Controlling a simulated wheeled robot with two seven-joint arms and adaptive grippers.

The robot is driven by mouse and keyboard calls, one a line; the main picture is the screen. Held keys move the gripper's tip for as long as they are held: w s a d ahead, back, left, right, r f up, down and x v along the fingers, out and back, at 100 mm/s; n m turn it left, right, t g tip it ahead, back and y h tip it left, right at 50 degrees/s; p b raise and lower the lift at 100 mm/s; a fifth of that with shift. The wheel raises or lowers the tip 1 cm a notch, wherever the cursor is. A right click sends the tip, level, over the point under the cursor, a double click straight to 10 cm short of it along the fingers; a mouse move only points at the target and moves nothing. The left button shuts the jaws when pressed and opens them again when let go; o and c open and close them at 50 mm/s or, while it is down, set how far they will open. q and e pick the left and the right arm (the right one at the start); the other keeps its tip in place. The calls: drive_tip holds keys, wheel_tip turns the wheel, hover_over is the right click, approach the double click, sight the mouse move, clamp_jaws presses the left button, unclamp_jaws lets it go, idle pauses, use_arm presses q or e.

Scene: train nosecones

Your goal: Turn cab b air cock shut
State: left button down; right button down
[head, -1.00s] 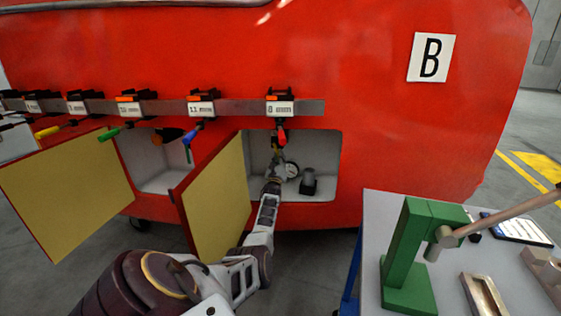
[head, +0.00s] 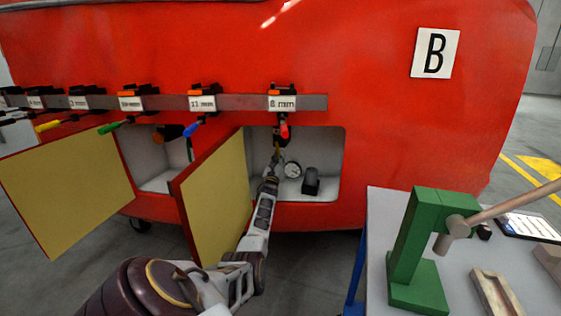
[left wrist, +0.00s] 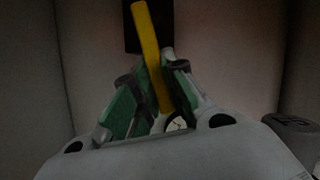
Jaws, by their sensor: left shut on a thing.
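The red cab marked B (head: 434,53) has an open compartment (head: 325,150) low in its side. The air cock shows as a long yellow handle (left wrist: 146,35) in the left wrist view, upright and leaning slightly left, in front of a dark block. My left gripper (head: 273,176) reaches into this compartment from below. In the left wrist view its green-padded fingers (left wrist: 154,86) are closed around the handle's lower part. A round gauge (head: 292,169) sits just right of the gripper, and partly shows behind the fingers. The cock's body is mostly hidden. My right gripper is not visible.
A yellow-backed door (head: 215,200) hangs open left of the compartment. A dark cylinder (head: 311,180) stands on its floor. Above runs a rail (head: 240,102) of labelled, hanging coloured tools. A table with a green press (head: 413,260) stands at the right.

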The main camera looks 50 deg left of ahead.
use_arm(q)
drive_tip(key=shift+s+a+f+m+t+h+b, duration=0.1)
drive_tip(key=shift+a+f+m+t+h+b, duration=0.1)
drive_tip(key=shift+m+b, duration=0.35)
drive_tip(key=shift+s+a+f+m+t+h+b, duration=0.1)
drive_tip(key=shift+m+t+h+b, duration=0.1)
drive_tip(key=shift+m+b, duration=0.3)
drive_tip(key=shift+s+a+m+t+h+b, duration=0.15)
drive_tip(key=shift+a+m+h+b, duration=0.1)
drive_tip(key=shift+m+b, duration=0.4)
drive_tip(key=shift+s+a+m+t+h+b, duration=0.15)
drive_tip(key=shift+m+h+b, duration=0.1)
drive_tip(key=shift+m+b, duration=0.35)
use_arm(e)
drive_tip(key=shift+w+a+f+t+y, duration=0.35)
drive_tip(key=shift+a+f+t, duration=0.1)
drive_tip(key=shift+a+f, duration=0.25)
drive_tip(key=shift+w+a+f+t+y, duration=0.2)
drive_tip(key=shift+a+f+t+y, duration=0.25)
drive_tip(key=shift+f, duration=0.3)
use_arm(q)
drive_tip(key=c, duration=1.4)
unclamp_jaws()
drive_tip(key=shift+r, duration=0.15)
drive_tip(key=shift+c, duration=0.2)
drive_tip(key=shift+d, duration=0.1)
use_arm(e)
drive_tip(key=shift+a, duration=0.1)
